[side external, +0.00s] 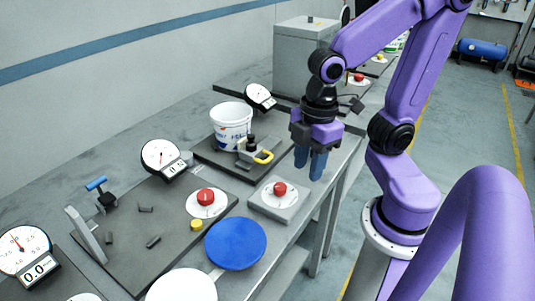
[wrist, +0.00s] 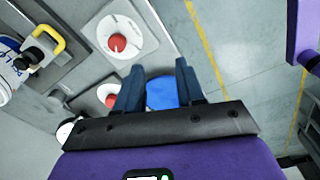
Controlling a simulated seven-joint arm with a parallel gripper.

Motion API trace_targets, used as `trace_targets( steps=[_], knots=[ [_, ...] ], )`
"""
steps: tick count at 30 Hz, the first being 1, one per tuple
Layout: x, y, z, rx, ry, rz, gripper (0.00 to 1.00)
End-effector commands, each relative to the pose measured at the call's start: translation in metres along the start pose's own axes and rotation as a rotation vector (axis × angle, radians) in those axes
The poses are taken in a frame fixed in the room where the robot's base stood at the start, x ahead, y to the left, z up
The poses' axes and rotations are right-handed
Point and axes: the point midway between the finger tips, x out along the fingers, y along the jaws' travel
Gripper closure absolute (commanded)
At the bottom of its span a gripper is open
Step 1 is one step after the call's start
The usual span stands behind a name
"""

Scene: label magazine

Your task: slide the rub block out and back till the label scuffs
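The white bucket (side external: 231,123) with a printed label stands upright on a dark plate. In the wrist view the yellow handle (wrist: 52,42) is at upper left, with part of the bucket (wrist: 6,70) at the left edge. My gripper (side external: 311,165) has blue fingers pointing down, to the right of the handle and apart from it, near the bench edge. In the wrist view my gripper (wrist: 160,72) is open, with nothing between the fingers.
A red button on a grey box (side external: 279,203) stands in front of the bucket's plate. Another red button (side external: 206,197), a blue disc (side external: 235,243) and dial gauges (side external: 161,158) are nearer the camera. A grey cabinet (side external: 296,65) stands behind.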

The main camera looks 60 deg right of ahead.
Motion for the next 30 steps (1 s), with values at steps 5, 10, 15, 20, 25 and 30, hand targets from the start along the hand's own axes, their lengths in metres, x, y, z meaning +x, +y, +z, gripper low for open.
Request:
trace_targets(
  steps=[5, 10, 15, 20, 25, 30],
  knots=[
    [-0.016, 0.051, -0.001, -0.098, 0.022, 0.04, 0.62],
    [-0.033, 0.097, 0.01, -0.205, 0.022, 0.088, 0.62],
    [-0.048, 0.135, 0.029, -0.298, 0.005, 0.13, 0.62],
    [-0.057, 0.155, 0.043, -0.358, -0.011, 0.153, 0.62],
    [-0.058, 0.161, 0.048, -0.382, -0.019, 0.159, 0.62],
    [-0.04, 0.164, 0.048, -0.382, -0.02, 0.155, 0.62]
  ],
)
